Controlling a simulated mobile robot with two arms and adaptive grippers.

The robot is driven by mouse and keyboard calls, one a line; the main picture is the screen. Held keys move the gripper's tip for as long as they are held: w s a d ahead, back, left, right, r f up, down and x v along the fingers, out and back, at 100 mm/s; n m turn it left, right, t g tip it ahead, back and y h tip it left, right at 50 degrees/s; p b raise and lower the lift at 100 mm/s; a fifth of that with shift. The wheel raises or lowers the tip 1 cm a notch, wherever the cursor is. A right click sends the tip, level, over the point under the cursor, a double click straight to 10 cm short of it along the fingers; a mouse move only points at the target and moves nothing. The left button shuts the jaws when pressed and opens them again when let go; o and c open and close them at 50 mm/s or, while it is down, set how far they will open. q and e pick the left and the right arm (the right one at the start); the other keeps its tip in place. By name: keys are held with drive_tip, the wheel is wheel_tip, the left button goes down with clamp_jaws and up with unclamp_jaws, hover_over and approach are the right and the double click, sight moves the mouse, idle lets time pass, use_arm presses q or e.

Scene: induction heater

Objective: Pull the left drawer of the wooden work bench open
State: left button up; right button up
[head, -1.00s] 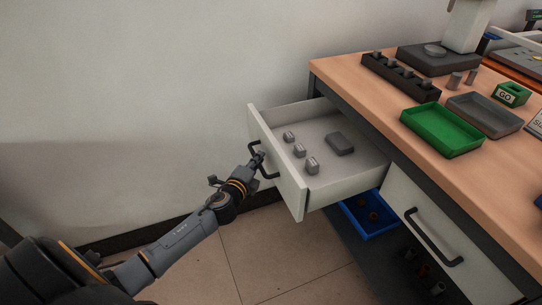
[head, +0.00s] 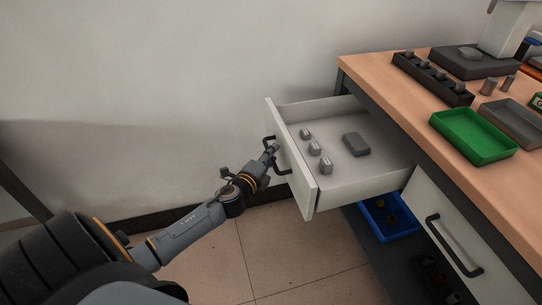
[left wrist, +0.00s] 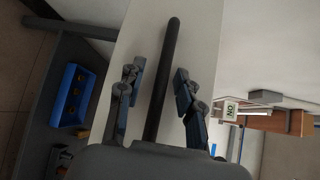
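The left drawer (head: 292,160) of the wooden work bench (head: 415,65) stands well open in the head view, its white front pulled out from the bench. It holds several small metal pieces and a dark grey block (head: 356,144). My left gripper (head: 272,150) is at the drawer's black handle (head: 280,160). In the left wrist view, the two fingers (left wrist: 160,90) are spread on either side of the handle bar (left wrist: 168,60), with gaps on both sides. My right gripper is not in view.
A second white drawer front with a black handle (head: 452,248) is shut at the right. A blue bin (head: 385,232) sits below the open drawer. A green tray (head: 474,152) and a black rack lie on the bench top. The floor before the drawer is clear.

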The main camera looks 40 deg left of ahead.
use_arm(q)
drive_tip(key=shift+s, duration=0.1)
drive_tip(key=s+d+r, duration=0.1)
drive_tip(key=s, duration=1)
drive_tip(key=shift+s+d+r, duration=0.3)
drive_tip(key=shift+r, duration=0.1)
drive_tip(key=shift+f, duration=0.1)
